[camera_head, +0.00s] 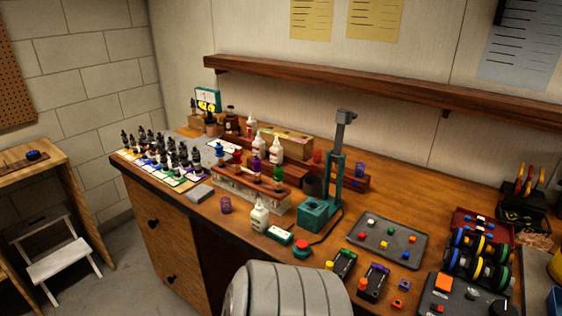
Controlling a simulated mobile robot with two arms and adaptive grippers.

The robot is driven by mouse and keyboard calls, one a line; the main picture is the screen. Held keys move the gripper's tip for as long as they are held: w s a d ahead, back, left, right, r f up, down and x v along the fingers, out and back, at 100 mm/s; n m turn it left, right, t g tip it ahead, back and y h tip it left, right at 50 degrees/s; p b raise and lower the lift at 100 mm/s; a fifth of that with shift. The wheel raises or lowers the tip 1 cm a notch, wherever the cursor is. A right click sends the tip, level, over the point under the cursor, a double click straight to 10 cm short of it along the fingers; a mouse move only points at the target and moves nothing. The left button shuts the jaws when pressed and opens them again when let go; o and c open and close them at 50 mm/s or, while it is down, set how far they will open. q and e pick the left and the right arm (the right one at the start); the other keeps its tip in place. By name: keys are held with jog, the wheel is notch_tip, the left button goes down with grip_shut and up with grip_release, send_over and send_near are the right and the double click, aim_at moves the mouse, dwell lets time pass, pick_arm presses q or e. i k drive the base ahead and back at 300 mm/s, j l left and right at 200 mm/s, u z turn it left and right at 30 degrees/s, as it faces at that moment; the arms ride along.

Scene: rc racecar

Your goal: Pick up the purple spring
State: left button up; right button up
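A small purple cylinder (226,205), which looks like the purple spring, stands upright on the wooden workbench (190,217) near its front edge, left of a white bottle (260,216). Its coils are too small to make out. A similar blue-violet cylinder (360,170) stands farther back, at the right end of a wooden riser, beyond the teal press. Neither of my grippers is in view, and nothing is seen touching either cylinder.
A wooden rack with bottles (250,184) stands behind the purple cylinder. A grey box (200,193) and many dark bottles (180,158) are to its left.

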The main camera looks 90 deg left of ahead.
aim_at(229, 205)
jog(key=u, duration=3.15)
